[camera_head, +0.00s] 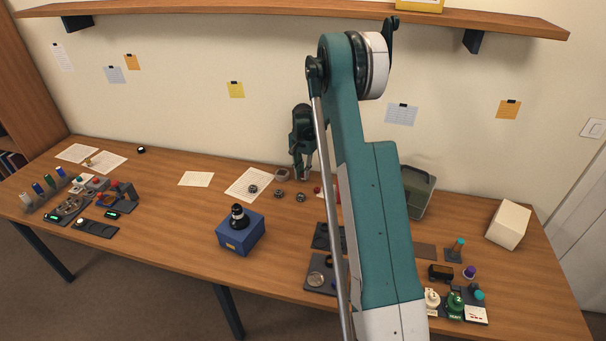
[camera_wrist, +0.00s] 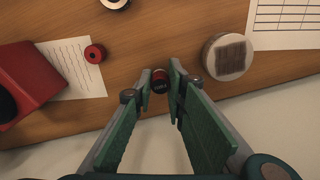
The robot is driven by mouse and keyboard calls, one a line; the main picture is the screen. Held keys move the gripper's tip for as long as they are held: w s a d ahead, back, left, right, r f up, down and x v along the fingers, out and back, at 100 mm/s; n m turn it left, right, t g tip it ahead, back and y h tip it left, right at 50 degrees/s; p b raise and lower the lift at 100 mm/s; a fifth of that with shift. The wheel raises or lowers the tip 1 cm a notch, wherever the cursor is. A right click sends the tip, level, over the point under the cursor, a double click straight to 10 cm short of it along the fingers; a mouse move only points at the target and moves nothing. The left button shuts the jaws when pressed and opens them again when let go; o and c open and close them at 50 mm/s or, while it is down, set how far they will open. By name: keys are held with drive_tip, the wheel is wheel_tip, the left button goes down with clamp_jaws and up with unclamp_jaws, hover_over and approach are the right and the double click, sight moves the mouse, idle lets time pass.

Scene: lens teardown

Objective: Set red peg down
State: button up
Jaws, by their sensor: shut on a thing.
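My gripper (camera_wrist: 162,88) reaches down over the back of the table in the wrist view. Its fingertips are closed around a small red peg (camera_wrist: 160,80) with a dark end. The peg appears against the wooden table (camera_wrist: 150,40); I cannot tell whether it touches the surface. A second small red round piece (camera_wrist: 95,53) lies apart from the gripper, at the edge of a paper sheet. In the head view my gripper (camera_head: 303,176) is at the back of the table, left of my arm, and the held peg is too small to make out.
A round pale piece with a brown top (camera_wrist: 228,57) stands close beside the gripper. A red block (camera_wrist: 30,82) is on the other side. Several small dark rings (camera_head: 279,194) lie in front. A blue box (camera_head: 240,236) stands nearer the front edge. Open wood lies between.

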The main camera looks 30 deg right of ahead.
drive_tip(key=shift+f, duration=0.1)
drive_tip(key=o, duration=0.8)
wheel_tip(320, 180, up, 12)
drive_tip(key=shift+r+p, duration=0.15)
drive_tip(key=shift+p, duration=0.3)
idle(0.4)
drive_tip(key=shift+a+r, duration=0.1)
idle(0.4)
